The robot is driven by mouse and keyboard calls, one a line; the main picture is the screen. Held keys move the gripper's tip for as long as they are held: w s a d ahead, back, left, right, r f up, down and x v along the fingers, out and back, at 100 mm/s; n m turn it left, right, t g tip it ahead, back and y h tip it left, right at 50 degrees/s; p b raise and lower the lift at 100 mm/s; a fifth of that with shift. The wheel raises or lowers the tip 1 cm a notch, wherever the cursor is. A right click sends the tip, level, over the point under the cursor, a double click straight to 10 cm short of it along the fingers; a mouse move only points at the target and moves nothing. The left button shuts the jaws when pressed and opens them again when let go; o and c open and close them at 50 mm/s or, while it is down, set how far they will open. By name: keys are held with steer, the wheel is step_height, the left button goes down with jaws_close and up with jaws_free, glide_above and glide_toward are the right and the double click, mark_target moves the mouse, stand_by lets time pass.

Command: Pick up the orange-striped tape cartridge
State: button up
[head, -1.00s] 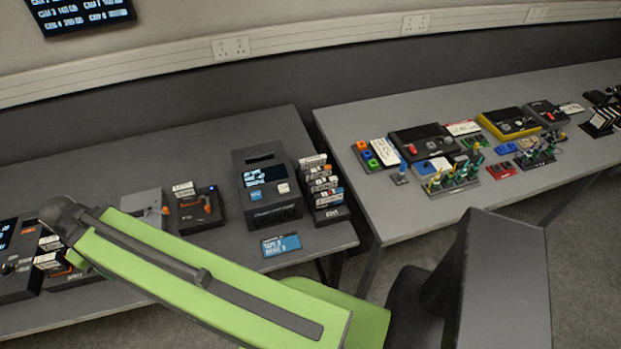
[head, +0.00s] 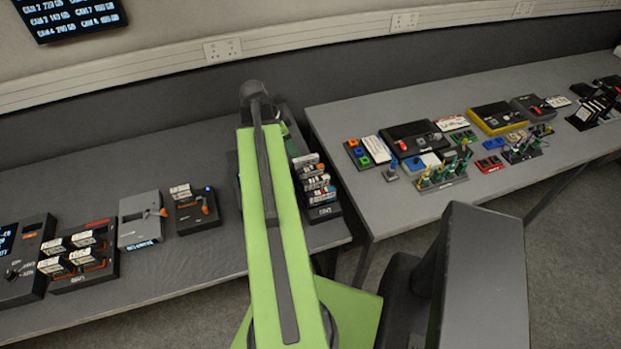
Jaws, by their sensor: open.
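Several tape cartridges (head: 315,180) with white labels stand in a row in a dark rack (head: 324,212) at the right end of the near-left table. Their stripes are too small to tell surely which is the orange-striped one. My green arm (head: 268,220) reaches forward just left of the rack. It covers part of the rack's left side. My gripper is not visible; the far end of the arm hides it.
My arm hides the dark machine left of the rack. Left of it stand a small black unit (head: 197,212), a grey unit (head: 139,219) and a dark bay of cartridges (head: 83,267). The right table (head: 410,215) holds several devices and connector stands.

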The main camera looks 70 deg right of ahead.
mark_target(314, 173)
steer(key=shift+m, duration=0.4)
steer(key=b+x, duration=0.3)
steer(key=x, duration=0.1)
steer(key=b+x, duration=0.4)
steer(key=s+b+x, duration=0.1)
steer(key=b+x, duration=0.3)
steer(key=shift+d, duration=0.25)
steer(key=shift+s+d+f+b, duration=0.1)
steer(key=shift+s+f+b, duration=0.1)
steer(key=shift+b, duration=0.15)
steer(key=shift+r, duration=0.1)
steer(key=b+x, duration=0.4)
steer(key=x, duration=0.1)
steer(key=shift+s+b, duration=0.15)
steer(key=shift+b, duration=0.25)
jaws_close()
